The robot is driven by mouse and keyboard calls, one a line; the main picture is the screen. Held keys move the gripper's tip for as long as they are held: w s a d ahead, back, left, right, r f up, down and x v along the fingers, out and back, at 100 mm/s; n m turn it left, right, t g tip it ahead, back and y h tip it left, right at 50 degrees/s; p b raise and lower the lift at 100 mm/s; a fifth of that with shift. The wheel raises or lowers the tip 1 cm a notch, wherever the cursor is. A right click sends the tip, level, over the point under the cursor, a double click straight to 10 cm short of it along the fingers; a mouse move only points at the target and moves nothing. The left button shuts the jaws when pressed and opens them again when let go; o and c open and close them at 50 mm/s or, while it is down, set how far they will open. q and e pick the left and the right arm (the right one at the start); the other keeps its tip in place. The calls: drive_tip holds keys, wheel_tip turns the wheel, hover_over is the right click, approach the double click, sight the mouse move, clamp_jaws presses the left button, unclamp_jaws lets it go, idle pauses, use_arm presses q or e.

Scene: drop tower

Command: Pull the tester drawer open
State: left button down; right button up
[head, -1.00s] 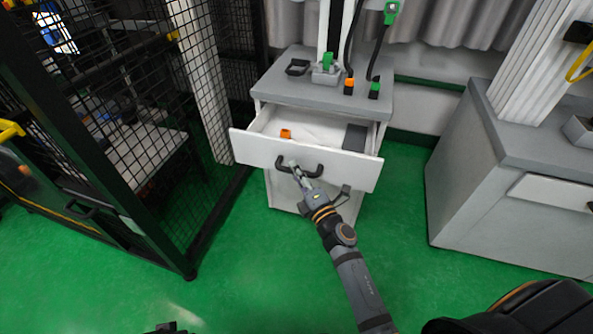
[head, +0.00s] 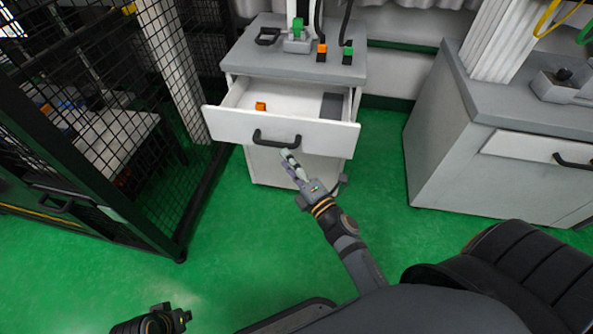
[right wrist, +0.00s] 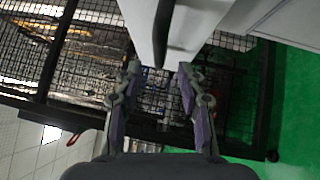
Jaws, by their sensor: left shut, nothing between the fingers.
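The white tester drawer (head: 230,123) stands pulled out from the grey-topped cabinet (head: 345,72), with its inside showing. Its dark bar handle (head: 277,139) is on the front panel. My right gripper (head: 287,155) is just in front of and below the handle in the head view. In the right wrist view its two fingers (right wrist: 158,68) are spread and empty, and the handle (right wrist: 163,25) lies beyond the fingertips, apart from them. My left gripper (head: 180,318) is at the bottom left of the head view, shut and far from the drawer.
An orange piece (head: 260,106) and a dark grey block (head: 332,105) lie in the drawer. A black mesh fence (head: 120,120) stands to the left. A second cabinet (head: 450,140) with a closed drawer (head: 525,147) stands to the right. Green floor between them is clear.

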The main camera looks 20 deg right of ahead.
drive_tip(key=v, duration=0.4)
drive_tip(key=shift+s+f, duration=0.1)
drive_tip(key=shift+s, duration=0.3)
